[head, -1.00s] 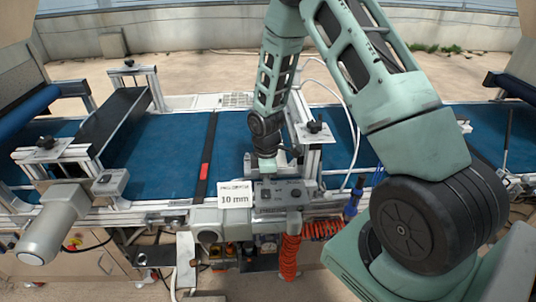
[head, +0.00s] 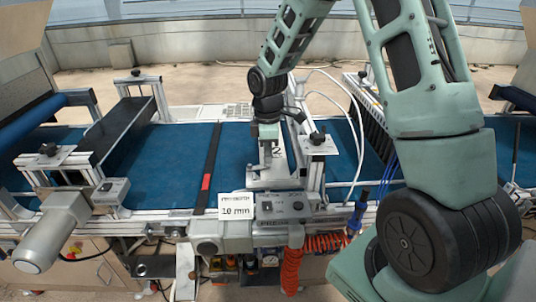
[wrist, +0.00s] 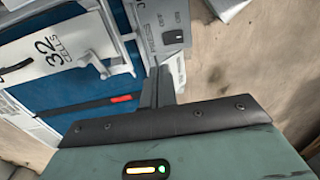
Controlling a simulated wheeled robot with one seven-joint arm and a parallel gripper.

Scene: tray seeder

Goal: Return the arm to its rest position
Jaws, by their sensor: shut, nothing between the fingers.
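My green arm reaches over the blue conveyor from the right in the head view. My gripper (head: 267,157) points down above the seeder, behind the grey switch box (head: 281,207). Its fingers are shut with nothing between them. In the wrist view the shut fingers of my gripper (wrist: 160,86) stick out past a dark edge, with the switch box (wrist: 163,35) just beyond them. The gripper appears apart from the box, though the exact gap is hard to tell.
The blue conveyor belt (head: 165,165) runs across the scene. A "10 mm" sign (head: 236,207) stands at its front edge. A clamp post (head: 317,147) and white hoses (head: 345,105) are close right of my gripper. A white "32 cells" label (wrist: 52,47) shows in the wrist view.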

